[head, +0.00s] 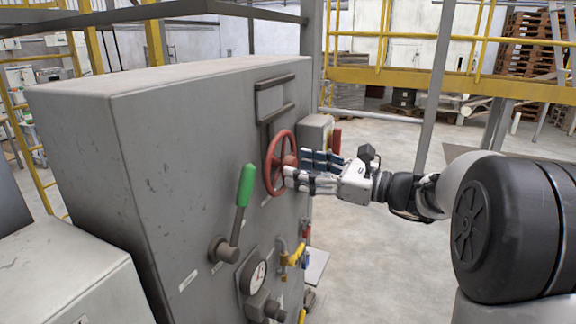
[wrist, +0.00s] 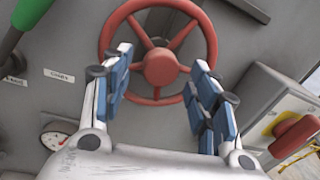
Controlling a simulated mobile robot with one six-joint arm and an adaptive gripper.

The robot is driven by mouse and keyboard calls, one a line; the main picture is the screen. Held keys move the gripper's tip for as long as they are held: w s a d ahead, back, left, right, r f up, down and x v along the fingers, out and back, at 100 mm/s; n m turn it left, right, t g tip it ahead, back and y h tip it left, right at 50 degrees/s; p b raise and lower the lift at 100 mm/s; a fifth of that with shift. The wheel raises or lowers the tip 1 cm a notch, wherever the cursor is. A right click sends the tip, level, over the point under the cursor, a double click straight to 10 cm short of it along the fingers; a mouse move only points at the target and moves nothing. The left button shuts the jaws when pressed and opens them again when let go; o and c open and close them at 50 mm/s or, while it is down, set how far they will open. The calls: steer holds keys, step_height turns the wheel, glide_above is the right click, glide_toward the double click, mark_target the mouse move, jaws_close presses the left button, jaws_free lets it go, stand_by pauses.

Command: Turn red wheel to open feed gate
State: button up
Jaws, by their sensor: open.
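The red wheel (head: 280,162) is mounted on the front face of the grey cabinet (head: 150,160). In the wrist view the wheel (wrist: 158,67) faces me, with its spokes and round hub showing. My gripper (head: 297,168) is at the wheel in the head view, its fingers pointing at it. In the wrist view my gripper (wrist: 160,80) is open, with one blue-padded finger at each side of the hub. The fingers overlap the lower rim in the picture; whether they touch it I cannot tell. The feed gate cannot be made out.
A green-handled lever (head: 243,190) stands left of the wheel, with a gauge (head: 257,278) below. A grey box (wrist: 265,110) with a red handle (wrist: 296,133) is right of the wheel. Yellow-handled valves (head: 295,256) sit lower down. Open floor lies to the right.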

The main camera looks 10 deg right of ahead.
mark_target(284, 164)
steer(key=shift+x, duration=2.1)
steer(key=shift+s, duration=0.1)
steer(key=shift+c, duration=0.3)
jaws_close()
